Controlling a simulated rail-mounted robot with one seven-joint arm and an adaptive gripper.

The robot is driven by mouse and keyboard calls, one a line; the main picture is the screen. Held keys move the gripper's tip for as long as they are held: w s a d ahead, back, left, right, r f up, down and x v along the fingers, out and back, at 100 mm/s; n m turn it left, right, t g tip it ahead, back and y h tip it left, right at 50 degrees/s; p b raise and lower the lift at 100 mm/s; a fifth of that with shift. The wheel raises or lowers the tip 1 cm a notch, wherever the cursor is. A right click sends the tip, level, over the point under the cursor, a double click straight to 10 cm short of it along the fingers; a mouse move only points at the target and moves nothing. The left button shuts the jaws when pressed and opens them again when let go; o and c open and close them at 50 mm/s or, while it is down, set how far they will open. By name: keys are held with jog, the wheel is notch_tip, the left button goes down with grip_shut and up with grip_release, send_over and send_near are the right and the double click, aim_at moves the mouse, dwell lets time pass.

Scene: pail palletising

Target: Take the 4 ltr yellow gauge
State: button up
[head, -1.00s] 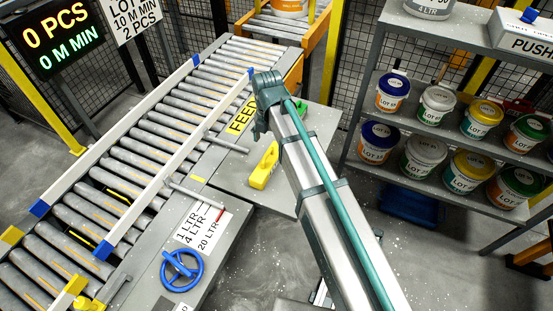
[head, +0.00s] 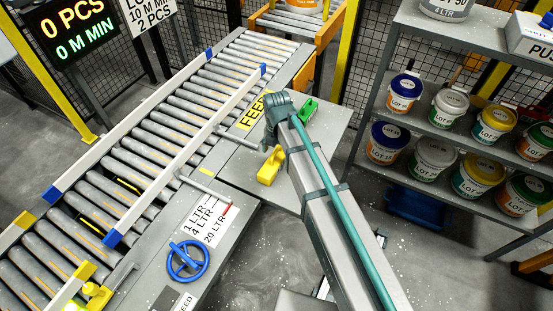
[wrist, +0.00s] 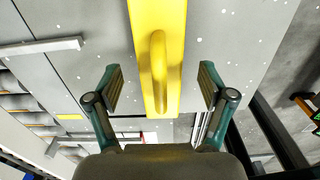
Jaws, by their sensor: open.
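The yellow gauge (head: 268,168) is a block with a raised handle. It lies on the grey table plate (head: 236,173) beside the conveyor, partly covered by my arm in the head view. In the wrist view the yellow gauge (wrist: 177,30) runs down from the top edge, with its handle near the middle. My gripper (wrist: 161,87) is open, one finger on each side of the gauge, with visible gaps to both. I cannot tell how far above the gauge the fingers are. My fingers do not show clearly in the head view.
A green block (head: 308,111) lies on the same plate, behind the yellow gauge. The roller conveyor (head: 150,150) with white guide rails runs along the left. A blue handwheel (head: 188,260) stands in front. A shelf (head: 440,135) with several pails is at the right.

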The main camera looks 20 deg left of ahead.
aim_at(277, 157)
jog(key=shift+s+f+p, duration=0.1)
jog(key=shift+f+p, duration=0.45)
jog(key=shift+f, duration=1.15)
jog(key=c, duration=1.4)
jog(key=shift+r, duration=0.2)
